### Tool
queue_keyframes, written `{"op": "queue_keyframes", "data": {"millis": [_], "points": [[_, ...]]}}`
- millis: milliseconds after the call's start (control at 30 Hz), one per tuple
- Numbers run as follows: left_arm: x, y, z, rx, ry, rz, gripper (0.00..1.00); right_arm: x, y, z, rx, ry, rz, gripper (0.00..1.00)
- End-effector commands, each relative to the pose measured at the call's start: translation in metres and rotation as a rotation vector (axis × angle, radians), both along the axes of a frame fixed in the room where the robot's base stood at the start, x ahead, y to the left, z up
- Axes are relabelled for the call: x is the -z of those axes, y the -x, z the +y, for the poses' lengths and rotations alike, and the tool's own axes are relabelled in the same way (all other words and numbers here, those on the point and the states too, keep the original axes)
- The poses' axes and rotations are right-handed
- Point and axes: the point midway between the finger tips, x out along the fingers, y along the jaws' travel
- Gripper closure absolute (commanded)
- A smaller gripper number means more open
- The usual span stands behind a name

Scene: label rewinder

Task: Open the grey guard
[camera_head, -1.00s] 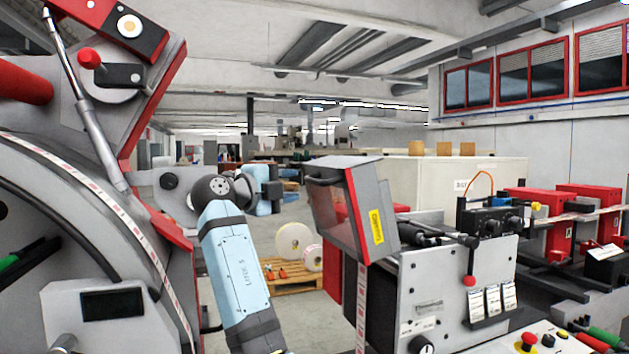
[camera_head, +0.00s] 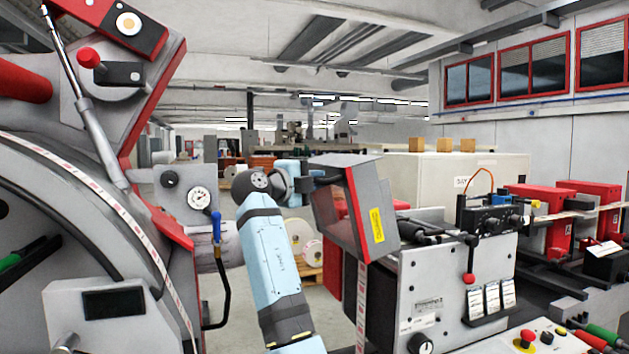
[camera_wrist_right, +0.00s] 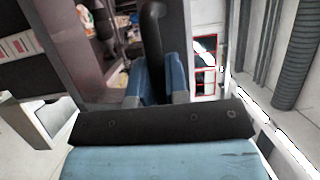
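The grey guard (camera_head: 377,190) is a box-like cover with a clear window and a yellow label, on top of the right-hand machine unit in the head view. My right gripper (camera_head: 318,183) reaches the guard's left side, where its dark handle is. In the right wrist view, the guard's dark handle (camera_wrist_right: 152,30) runs down between the blue fingers of my right gripper (camera_wrist_right: 160,82). The fingers sit close on both sides of the handle; whether they grip it is too small to tell. My left gripper is not in view.
A large round grey machine (camera_head: 80,240) with a striped web fills the left. A blue-handled valve (camera_head: 217,228) stands near my right arm. The control panel (camera_head: 545,338) with a red button is at the lower right. Open floor lies between the machines.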

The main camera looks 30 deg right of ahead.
Motion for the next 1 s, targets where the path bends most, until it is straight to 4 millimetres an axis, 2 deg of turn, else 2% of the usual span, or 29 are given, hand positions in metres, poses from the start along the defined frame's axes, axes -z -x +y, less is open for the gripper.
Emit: {"op": "queue_keyframes", "data": {"millis": [167, 267, 433, 567, 700, 967, 1000], "points": [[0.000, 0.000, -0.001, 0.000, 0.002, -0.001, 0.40, 0.000, 0.000, 0.000, 0.001, -0.003, -0.001, 1.00], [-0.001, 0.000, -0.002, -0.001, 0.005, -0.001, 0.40, -0.008, 0.002, -0.007, 0.002, -0.040, -0.013, 1.00], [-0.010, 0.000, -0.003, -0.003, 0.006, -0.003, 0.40, -0.037, 0.009, -0.034, 0.001, -0.190, -0.050, 1.00], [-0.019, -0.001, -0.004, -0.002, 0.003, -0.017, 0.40, -0.049, 0.013, -0.053, 0.000, -0.292, -0.072, 1.00], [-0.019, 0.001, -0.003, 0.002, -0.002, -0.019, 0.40, -0.050, 0.015, -0.062, 0.000, -0.338, -0.081, 1.00], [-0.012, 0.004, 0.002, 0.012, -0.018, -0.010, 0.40, -0.049, 0.015, -0.062, 0.000, -0.338, -0.082, 1.00], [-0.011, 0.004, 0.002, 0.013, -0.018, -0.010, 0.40, -0.049, 0.015, -0.062, 0.000, -0.338, -0.082, 0.76]]}}
